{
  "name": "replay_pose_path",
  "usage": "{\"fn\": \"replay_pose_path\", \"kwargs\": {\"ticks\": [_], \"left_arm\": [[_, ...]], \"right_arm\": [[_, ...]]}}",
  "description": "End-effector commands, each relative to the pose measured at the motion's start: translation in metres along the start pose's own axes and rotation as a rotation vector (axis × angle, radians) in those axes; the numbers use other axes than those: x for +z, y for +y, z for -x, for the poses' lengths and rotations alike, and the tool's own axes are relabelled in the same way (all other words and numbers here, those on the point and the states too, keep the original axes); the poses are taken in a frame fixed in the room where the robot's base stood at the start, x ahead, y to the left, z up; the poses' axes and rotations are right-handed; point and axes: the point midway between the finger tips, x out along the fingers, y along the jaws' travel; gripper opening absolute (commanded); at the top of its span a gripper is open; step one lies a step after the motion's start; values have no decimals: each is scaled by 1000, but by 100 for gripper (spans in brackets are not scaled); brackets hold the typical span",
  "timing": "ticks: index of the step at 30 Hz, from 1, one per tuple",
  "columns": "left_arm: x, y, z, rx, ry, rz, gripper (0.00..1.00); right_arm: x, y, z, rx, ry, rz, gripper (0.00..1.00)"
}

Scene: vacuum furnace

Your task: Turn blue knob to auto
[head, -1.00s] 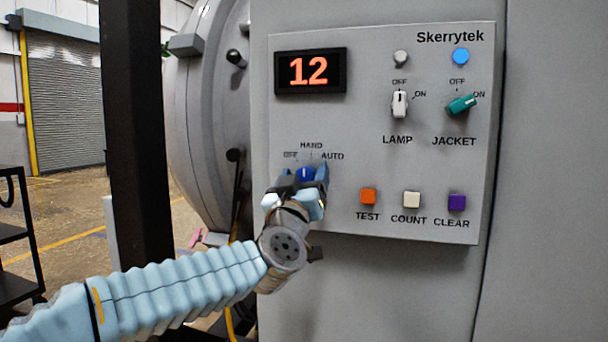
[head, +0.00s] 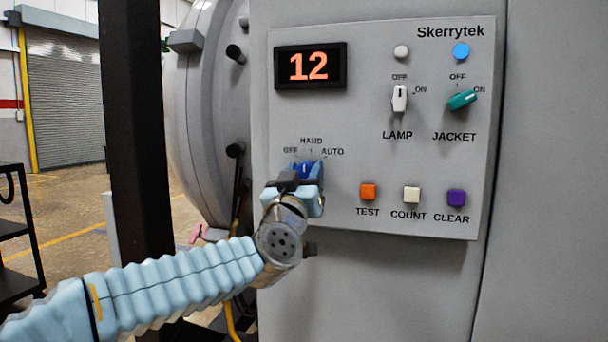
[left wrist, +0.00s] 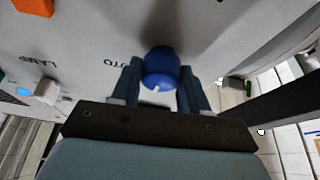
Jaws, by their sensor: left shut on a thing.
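The blue knob (head: 304,169) is on the lower left of the grey control panel, below the labels OFF, HAND and AUTO. My left gripper (head: 302,177) comes from below and is shut on the knob, one finger on each side. The left wrist view shows the knob (left wrist: 160,66) between the two dark blue fingers (left wrist: 160,82), with a small white mark on its near face. The gripper hides part of the knob in the head view, and I cannot tell exactly which label it points to. My right gripper is not in view.
The panel (head: 350,130) also has a display (head: 310,66) reading 12, a white lamp knob (head: 400,98) and a teal jacket knob (head: 462,100). Orange (head: 368,191), white (head: 412,194) and purple (head: 456,198) buttons are right of my gripper. A dark post (head: 137,130) stands to the left.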

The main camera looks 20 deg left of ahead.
Motion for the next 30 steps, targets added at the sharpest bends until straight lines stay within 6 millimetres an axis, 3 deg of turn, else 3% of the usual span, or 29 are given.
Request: {"fn": "replay_pose_path", "kwargs": {"ticks": [21,30], "left_arm": [[2,-1,1,223,2,-545,14],[1,0,1,285,2,-695,14]], "right_arm": [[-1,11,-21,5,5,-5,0],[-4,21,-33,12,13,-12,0]]}}
